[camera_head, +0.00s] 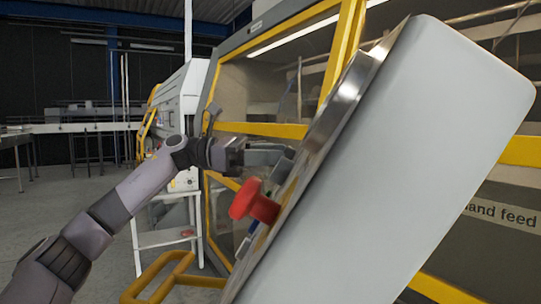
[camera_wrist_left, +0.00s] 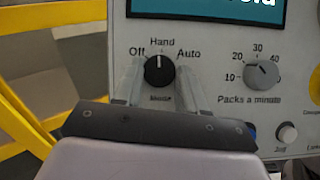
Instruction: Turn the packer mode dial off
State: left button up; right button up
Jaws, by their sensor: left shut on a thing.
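The mode dial (camera_wrist_left: 158,72) is a black round knob on the light grey control panel (camera_wrist_left: 217,45), with Off, Hand and Auto printed around it. Its white pointer line stands about upright, toward Hand. My left gripper (camera_wrist_left: 160,78) has one finger on each side of the knob and is shut on it. In the head view my left gripper (camera_head: 272,152) reaches from the left to the front of the tilted panel box (camera_head: 400,150). The dial cannot be made out there. The label below the dial is partly hidden. My right gripper is not in view.
A red mushroom button (camera_head: 254,201) sticks out of the panel below my left gripper. A Packs a minute dial (camera_wrist_left: 262,73) sits right of the mode dial, with a white button (camera_wrist_left: 287,133) below. A yellow rail (camera_head: 160,280) and yellow-framed guards stand around.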

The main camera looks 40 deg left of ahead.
pick_arm(q)
jog(key=n+t+y, duration=0.1)
jog(key=n, duration=0.2)
jog(key=shift+s, duration=0.1)
jog(key=shift+s+d+n+t+y, duration=0.15)
jog(key=shift+n+t+y, duration=0.45)
jog(key=shift+n, duration=0.5)
jog(key=n, duration=0.1)
jog(key=n+y+p, duration=0.1)
jog(key=n, duration=0.1)
jog(key=n+t+y+p, duration=0.1)
jog(key=shift+d+r, duration=0.1)
jog(key=shift+r, duration=0.15)
jog(key=shift+d+n+y+p, duration=0.1)
jog(key=shift+n+y+p, duration=0.7)
jog(key=shift+n+p, duration=0.65)
jog(key=shift+f, duration=0.1)
jog(key=o, duration=1.1)
jog(key=shift+c, duration=0.2)
